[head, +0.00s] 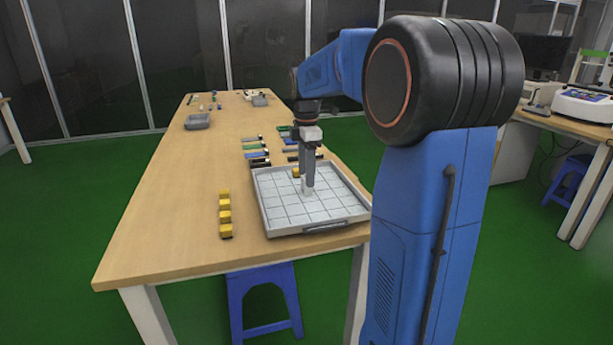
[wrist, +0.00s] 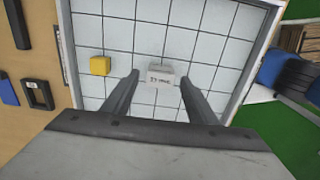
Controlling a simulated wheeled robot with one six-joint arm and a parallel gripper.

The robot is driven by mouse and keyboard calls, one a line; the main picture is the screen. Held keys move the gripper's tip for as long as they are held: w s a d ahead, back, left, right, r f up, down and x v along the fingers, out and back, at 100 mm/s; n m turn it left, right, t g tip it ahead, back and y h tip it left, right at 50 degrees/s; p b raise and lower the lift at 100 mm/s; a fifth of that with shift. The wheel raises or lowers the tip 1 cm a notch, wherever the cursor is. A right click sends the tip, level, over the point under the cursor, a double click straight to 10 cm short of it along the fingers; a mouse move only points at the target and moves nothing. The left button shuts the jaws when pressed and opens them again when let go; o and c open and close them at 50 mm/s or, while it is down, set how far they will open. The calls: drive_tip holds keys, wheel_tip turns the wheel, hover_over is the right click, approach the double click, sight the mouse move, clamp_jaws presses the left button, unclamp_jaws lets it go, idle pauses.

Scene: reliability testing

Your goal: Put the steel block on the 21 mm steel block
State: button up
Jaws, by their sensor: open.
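A light grey steel block (wrist: 160,76) with a small printed label sits in the gridded tray (head: 275,215); the label is too blurred to read surely. It also shows as a pale block (head: 306,194) below my gripper in the head view. My gripper (head: 308,184) points down over the tray. In the wrist view its two fingers are apart, one on each side of the block, with gaps visible and nothing held. A second steel block cannot be made out separately.
A yellow block (wrist: 100,66) sits in the tray left of my fingers. Several yellow blocks (head: 225,216) stand in a row on the table (head: 170,225) left of the tray. Dark, green and blue tools (head: 257,153) lie behind it. The tray has a raised rim.

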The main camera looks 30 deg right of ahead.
wheel_tip(320, 180, up, 11)
drive_tip(key=s+a+f+m+t, duration=0.1)
drive_tip(key=s+a+f+m, duration=0.15)
drive_tip(key=s+a, duration=0.4)
drive_tip(key=s+a+f+m+t, duration=0.1)
drive_tip(key=s+a+f+m, duration=0.2)
drive_tip(key=s, duration=0.5)
drive_tip(key=s+a+f+m+t, duration=0.1)
drive_tip(key=s+a+f+m, duration=0.2)
drive_tip(key=s+f+m, duration=0.2)
drive_tip(key=s+a+f+m+t, duration=0.1)
drive_tip(key=s+a+f+m, duration=0.2)
drive_tip(key=s+f, duration=0.5)
drive_tip(key=s+m, duration=0.1)
drive_tip(key=s, duration=0.1)
drive_tip(key=shift+s+a+f+t, duration=0.15)
drive_tip(key=shift+s+f+t, duration=0.25)
